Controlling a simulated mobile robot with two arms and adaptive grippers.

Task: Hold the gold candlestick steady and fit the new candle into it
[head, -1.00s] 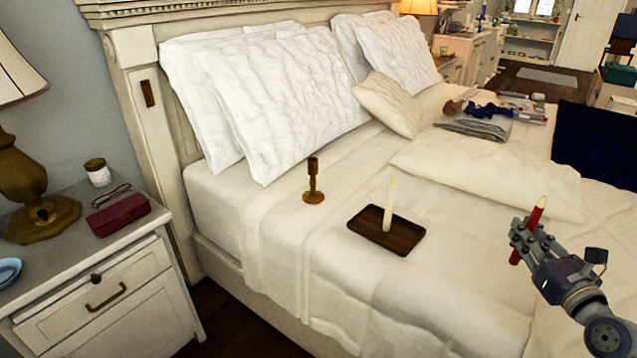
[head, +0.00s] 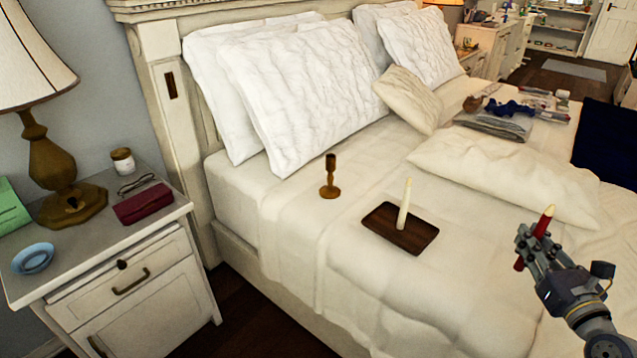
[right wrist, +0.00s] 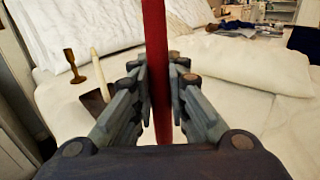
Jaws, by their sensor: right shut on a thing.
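The gold candlestick (head: 330,178) stands upright and empty on the bed, near the pillows; it also shows at the left of the right wrist view (right wrist: 74,66). A cream candle (head: 404,206) stands upright on a dark wooden tray (head: 382,232) to its right. My right gripper (head: 532,246) is shut on a red candle (head: 544,221), held nearly upright above the right part of the bed. The red candle runs between the fingers in the right wrist view (right wrist: 157,70). The right gripper is well apart from the candlestick. My left gripper is not in view.
White pillows (head: 300,100) lean on the headboard behind the candlestick. A cream cushion (head: 505,175) lies behind the tray, with folded cloth (head: 495,125) beyond. A nightstand (head: 120,275) with a lamp (head: 50,160) stands left. The bed around the candlestick is clear.

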